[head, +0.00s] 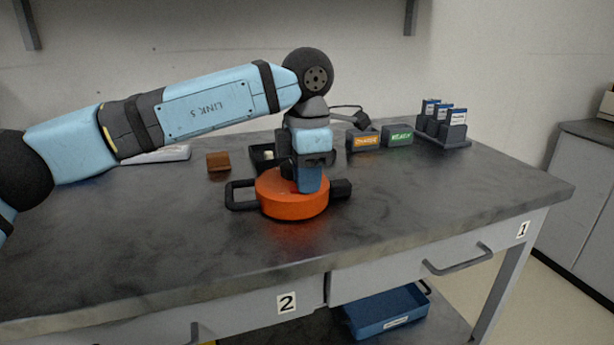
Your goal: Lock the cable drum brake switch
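The orange cable drum (285,205) lies flat on the dark worktop, with a black handle (240,196) on its left and a black part (341,189) on its right. My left arm comes in from the left and points down over the drum. My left gripper (308,182) is at the drum's top and hides much of it. The brake switch cannot be made out behind the gripper. Whether the fingers are apart or closed cannot be seen. My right gripper is not in view.
Behind the drum are a small brown block (218,161), a black tray (262,160), an orange-labelled box (364,140) and a green-labelled box (398,136). A rack (444,138) holds upright blue-and-white items at the back right. A blue bin (388,312) sits below. The front worktop is clear.

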